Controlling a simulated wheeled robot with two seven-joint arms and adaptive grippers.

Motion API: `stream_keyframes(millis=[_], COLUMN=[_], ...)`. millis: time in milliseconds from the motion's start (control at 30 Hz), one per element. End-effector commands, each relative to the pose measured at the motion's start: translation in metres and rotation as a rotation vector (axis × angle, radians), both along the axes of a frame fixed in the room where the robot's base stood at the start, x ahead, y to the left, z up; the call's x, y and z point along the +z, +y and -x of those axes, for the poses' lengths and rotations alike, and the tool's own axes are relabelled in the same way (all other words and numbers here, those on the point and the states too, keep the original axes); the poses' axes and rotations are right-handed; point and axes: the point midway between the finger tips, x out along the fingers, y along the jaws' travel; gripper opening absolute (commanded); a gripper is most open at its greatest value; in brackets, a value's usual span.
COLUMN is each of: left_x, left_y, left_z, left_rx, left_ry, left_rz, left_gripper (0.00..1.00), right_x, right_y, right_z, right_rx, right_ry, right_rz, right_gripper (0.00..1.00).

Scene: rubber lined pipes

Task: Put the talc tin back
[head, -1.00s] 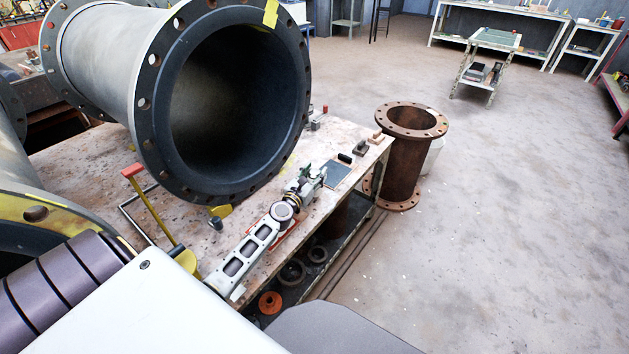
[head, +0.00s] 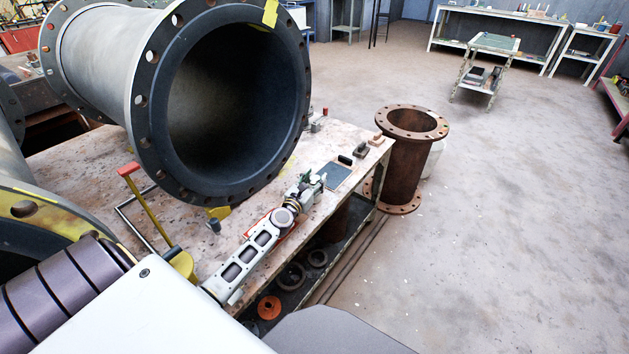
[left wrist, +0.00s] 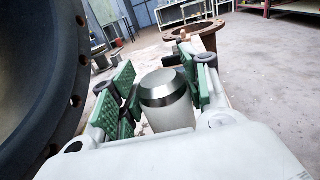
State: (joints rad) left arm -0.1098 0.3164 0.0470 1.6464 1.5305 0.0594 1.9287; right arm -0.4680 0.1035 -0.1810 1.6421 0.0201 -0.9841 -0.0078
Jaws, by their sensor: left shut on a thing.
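My left gripper (head: 309,186) reaches over the right part of the workbench, in front of the big flanged pipe. In the left wrist view its green-padded fingers (left wrist: 160,88) are on both sides of a pale tin (left wrist: 168,112) with a shiny metal band and a grey top. I take this to be the talc tin; no label can be read. The gripper is shut on it, and the tin looks upright between the pads. In the head view the tin cannot be made out clearly at the gripper. My right gripper is not in view.
The big rubber-lined pipe (head: 95,60) overhangs the workbench (head: 85,160), close left of my left arm. A dark flat plate (head: 335,174) and small blocks lie near the bench's far right corner. A rusty flanged pipe (head: 405,165) stands beyond it. Open floor lies right.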

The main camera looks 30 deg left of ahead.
Motion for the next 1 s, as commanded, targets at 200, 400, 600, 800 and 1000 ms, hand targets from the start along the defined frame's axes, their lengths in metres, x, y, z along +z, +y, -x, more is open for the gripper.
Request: stream_keyframes(millis=[200,400,600,800,1000], left_x=[0.000,-0.001,-0.002,-0.002,-0.002], left_y=[0.000,0.000,0.000,0.000,0.000], left_z=[0.000,0.000,0.000,0.000,0.000], left_rx=[0.000,0.001,0.000,0.000,0.000], left_ry=[-0.002,-0.002,0.000,0.000,0.000], left_rz=[0.000,0.000,0.000,0.000,0.000], left_gripper=[0.16,0.16,0.52,0.68,0.68], right_x=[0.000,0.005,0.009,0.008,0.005], right_y=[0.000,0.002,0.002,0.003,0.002], right_z=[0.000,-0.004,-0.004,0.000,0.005], right_rx=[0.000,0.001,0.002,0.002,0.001], right_ry=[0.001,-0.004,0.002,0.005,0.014], right_rz=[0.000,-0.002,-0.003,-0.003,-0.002], right_gripper=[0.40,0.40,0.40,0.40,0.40])
